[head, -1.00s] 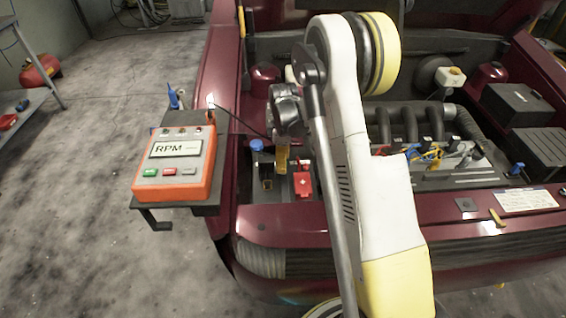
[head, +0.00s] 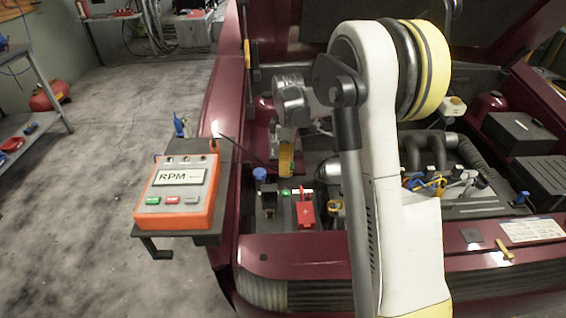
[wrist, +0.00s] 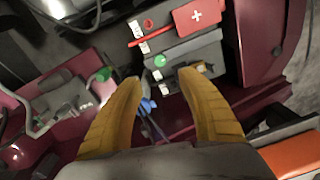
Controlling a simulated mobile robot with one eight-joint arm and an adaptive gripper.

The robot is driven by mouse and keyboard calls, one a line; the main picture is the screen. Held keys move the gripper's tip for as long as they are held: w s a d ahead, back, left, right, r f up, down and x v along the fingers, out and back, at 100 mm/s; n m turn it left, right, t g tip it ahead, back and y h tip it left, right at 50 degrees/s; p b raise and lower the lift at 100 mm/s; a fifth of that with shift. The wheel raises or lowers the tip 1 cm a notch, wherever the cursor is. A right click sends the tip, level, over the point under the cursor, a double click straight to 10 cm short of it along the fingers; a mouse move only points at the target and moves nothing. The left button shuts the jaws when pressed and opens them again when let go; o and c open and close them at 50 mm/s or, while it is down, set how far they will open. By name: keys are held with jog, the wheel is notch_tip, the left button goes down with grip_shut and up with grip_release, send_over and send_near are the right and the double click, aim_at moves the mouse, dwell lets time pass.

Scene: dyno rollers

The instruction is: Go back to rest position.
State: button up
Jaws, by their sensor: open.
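My gripper (head: 287,160) hangs over the left side of the open engine bay in the head view, above and apart from the battery area. In the wrist view its two yellow fingers (wrist: 166,108) are spread with nothing between them. Below it, the battery (wrist: 190,55) has a red cover with a white cross (wrist: 196,15) and a green round terminal. The red cover also shows in the head view (head: 306,213). My arm hides part of the engine in the head view.
An orange RPM meter (head: 178,192) sits on a dark shelf left of the dark red car (head: 290,248). A blue-handled tool (head: 179,126) stands behind the meter. Black boxes (head: 520,130) fill the right of the bay.

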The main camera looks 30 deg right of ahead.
jog(key=s+a+r+m+t, duration=0.45)
jog(key=s+a+r, duration=0.25)
jog(key=s+r, duration=0.55)
jog(key=s+a+m+t, duration=0.1)
jog(key=s+a+m, duration=0.1)
jog(key=s, duration=0.4)
jog(key=s+a+m+t, duration=0.2)
jog(key=s+a+m, duration=0.1)
jog(key=s, duration=0.3)
jog(key=shift+s+a+r+m, duration=0.2)
jog(key=shift+s+m, duration=0.1)
jog(key=shift+m, duration=0.45)
